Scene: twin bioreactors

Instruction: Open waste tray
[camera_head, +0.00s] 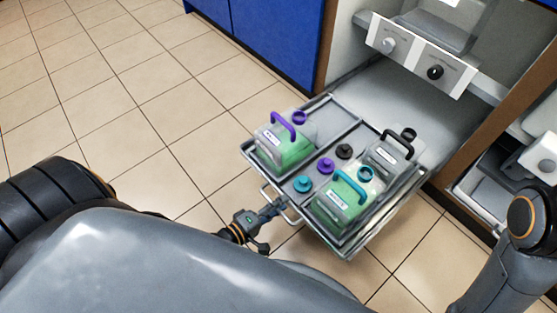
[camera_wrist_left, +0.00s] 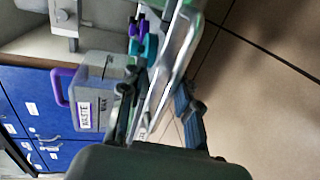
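The waste tray (camera_head: 352,243) is a grey metal drawer. It is pulled well out of the cabinet. It holds a purple-handled container (camera_head: 287,147) with green liquid, a teal-handled one (camera_head: 338,207) also with green liquid, and a black-handled one (camera_head: 388,158). A wire handle (camera_head: 284,203) sticks out of its front. My left gripper (camera_head: 272,208) is at this handle. In the left wrist view the fingers (camera_wrist_left: 158,105) stand apart, with the metal handle bar (camera_wrist_left: 172,75) running between them. Firm contact is not clear. My right gripper is out of view.
Loose purple, teal and black caps (camera_head: 325,165) lie in the tray's middle strip. The cabinet with a two-knob panel (camera_head: 420,60) stands behind. Blue cabinets (camera_head: 270,35) stand at the back. Tiled floor (camera_head: 140,110) left of the tray is clear.

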